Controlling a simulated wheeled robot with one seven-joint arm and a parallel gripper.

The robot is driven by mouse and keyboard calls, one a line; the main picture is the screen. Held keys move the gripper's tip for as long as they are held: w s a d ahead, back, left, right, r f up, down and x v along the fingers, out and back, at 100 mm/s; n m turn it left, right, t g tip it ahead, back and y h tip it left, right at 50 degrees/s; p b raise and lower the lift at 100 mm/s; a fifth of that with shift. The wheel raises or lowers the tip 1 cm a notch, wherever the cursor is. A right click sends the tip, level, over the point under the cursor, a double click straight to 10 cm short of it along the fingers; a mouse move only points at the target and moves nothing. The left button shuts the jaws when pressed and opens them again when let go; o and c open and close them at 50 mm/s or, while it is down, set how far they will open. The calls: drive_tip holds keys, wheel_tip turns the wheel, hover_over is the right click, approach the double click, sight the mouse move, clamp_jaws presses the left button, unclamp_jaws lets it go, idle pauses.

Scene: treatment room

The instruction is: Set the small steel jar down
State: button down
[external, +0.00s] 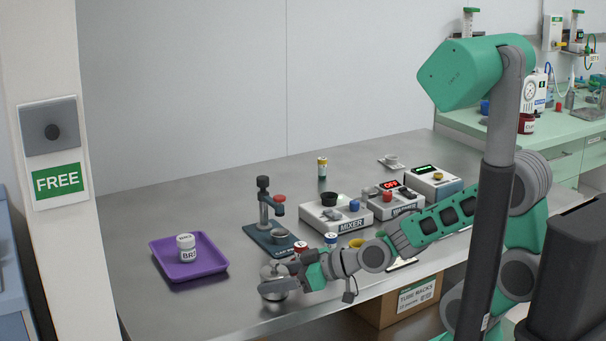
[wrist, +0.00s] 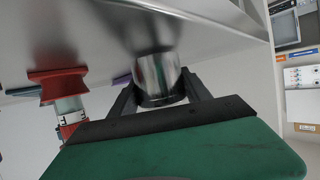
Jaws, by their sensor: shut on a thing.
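The small steel jar (wrist: 157,76) is held between the two fingers of my gripper (wrist: 160,92) in the wrist view. The fingers are shut on its sides. In the external view my gripper (external: 277,270) is low over the front part of the steel table, with the shiny jar (external: 273,289) at its end, partly covered by the gripper. The jar is very close to the table top (wrist: 215,22); I cannot tell whether it touches.
A purple tray (external: 207,272) with a white labelled jar (external: 186,247) stands to the left. A small press (external: 268,226), a mixer (external: 336,214) and other devices stand behind. A red-capped container (wrist: 58,86) is near the gripper. The table's front left is bare.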

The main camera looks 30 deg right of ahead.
drive_tip(key=shift+f, duration=0.1)
drive_tip(key=shift+c, duration=2.4)
unclamp_jaws()
drive_tip(key=shift+s+d+r, duration=0.1)
drive_tip(key=shift+d+r, duration=0.05)
drive_tip(key=shift+r, duration=0.15)
drive_tip(key=p+v, duration=0.2)
drive_tip(key=v, duration=0.4)
drive_tip(key=shift+d+p, duration=0.1)
drive_tip(key=shift+p, duration=0.2)
drive_tip(key=shift+s+d+r, duration=0.1)
drive_tip(key=shift+s+d, duration=0.15)
drive_tip(key=shift+s, duration=0.2)
